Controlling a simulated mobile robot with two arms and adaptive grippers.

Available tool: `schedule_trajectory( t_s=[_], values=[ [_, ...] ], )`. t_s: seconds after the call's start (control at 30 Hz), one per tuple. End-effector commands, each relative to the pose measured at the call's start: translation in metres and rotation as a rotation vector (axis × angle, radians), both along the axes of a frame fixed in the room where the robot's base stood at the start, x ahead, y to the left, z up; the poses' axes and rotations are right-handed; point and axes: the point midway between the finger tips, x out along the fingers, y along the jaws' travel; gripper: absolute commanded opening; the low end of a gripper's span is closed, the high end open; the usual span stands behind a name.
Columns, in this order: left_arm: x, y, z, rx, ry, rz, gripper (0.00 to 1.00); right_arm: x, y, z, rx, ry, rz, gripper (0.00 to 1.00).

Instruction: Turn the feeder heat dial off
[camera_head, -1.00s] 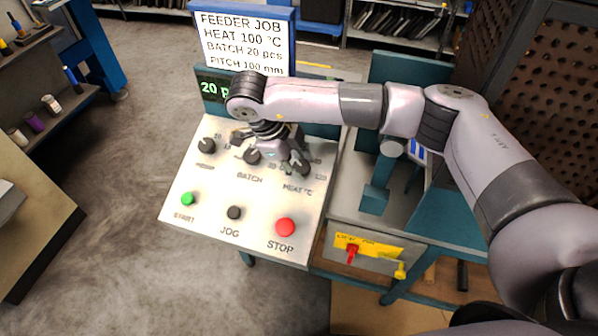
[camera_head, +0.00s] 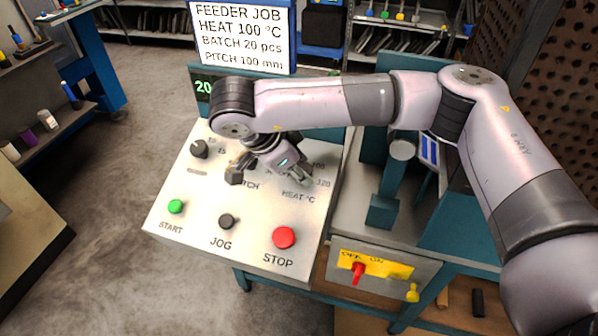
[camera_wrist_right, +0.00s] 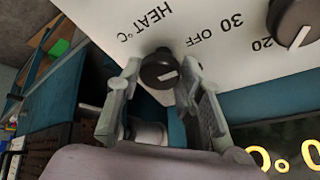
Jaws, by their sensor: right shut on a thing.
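The heat dial (camera_wrist_right: 157,66) is a black round knob with a white pointer line. It shows in the right wrist view, beside the printed words HEAT °C and OFF. My right gripper (camera_wrist_right: 161,78) has one finger on each side of the dial and is shut on it. The pointer line is nearly level in that view; I cannot tell its exact setting. In the head view my right gripper (camera_head: 299,172) is over the right part of the control panel (camera_head: 195,235) and hides the heat dial. My left gripper is not in view.
The panel also has a green START button (camera_head: 175,206), a black JOG button (camera_head: 226,221), a red STOP button (camera_head: 284,237) and a left dial (camera_head: 199,149). A sign (camera_head: 243,35) reads HEAT 100 °C. A yellow plate with a red switch (camera_head: 358,272) is at right.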

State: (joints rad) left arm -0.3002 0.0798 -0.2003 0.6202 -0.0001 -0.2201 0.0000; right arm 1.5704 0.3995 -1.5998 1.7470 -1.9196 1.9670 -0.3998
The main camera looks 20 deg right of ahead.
Motion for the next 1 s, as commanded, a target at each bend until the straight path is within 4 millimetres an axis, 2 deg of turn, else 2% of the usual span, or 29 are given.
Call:
schedule_trajectory(
  t_s=[0.57,0.6,0.87,1.0],
  values=[
    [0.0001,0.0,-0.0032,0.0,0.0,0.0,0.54,0.0005,0.0005,0.0013,-0.006,0.002,0.029,0.06],
    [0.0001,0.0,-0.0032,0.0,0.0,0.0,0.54,0.0005,0.0005,0.0013,-0.006,0.002,0.029,0.37],
    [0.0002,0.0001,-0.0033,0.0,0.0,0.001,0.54,0.0002,0.0004,0.0005,-0.006,0.004,0.028,0.54],
    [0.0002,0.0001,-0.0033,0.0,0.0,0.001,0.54,0.0,0.0004,0.0003,-0.006,0.005,0.027,0.54]
  ],
)
